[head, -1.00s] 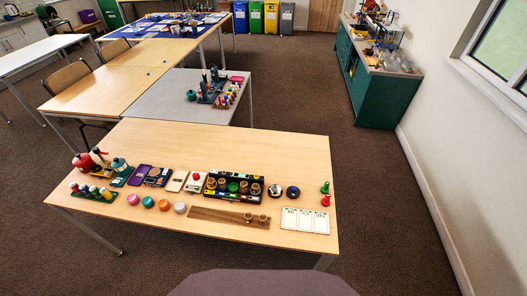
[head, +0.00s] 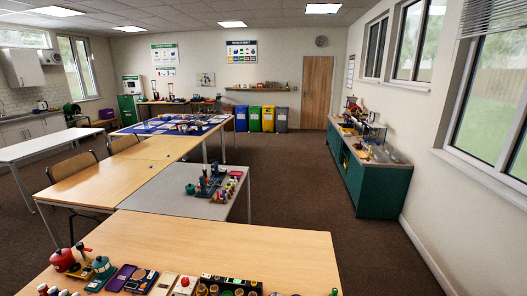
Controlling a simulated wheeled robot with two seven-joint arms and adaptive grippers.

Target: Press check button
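A red round button on a pale base (head: 185,282) sits near the bottom edge of the head view, on the nearest wooden table (head: 250,250). It stands among a row of small devices, with a pale flat device (head: 164,284) to its left and a black rack of small cups (head: 230,288) to its right. I cannot tell whether this is the check button. The front part of the table is cut off by the frame. Neither of my grippers is in view.
A grey table (head: 160,195) with a blue apparatus adjoins behind. Carpeted floor (head: 300,190) is clear to the right, before a green cabinet (head: 372,180).

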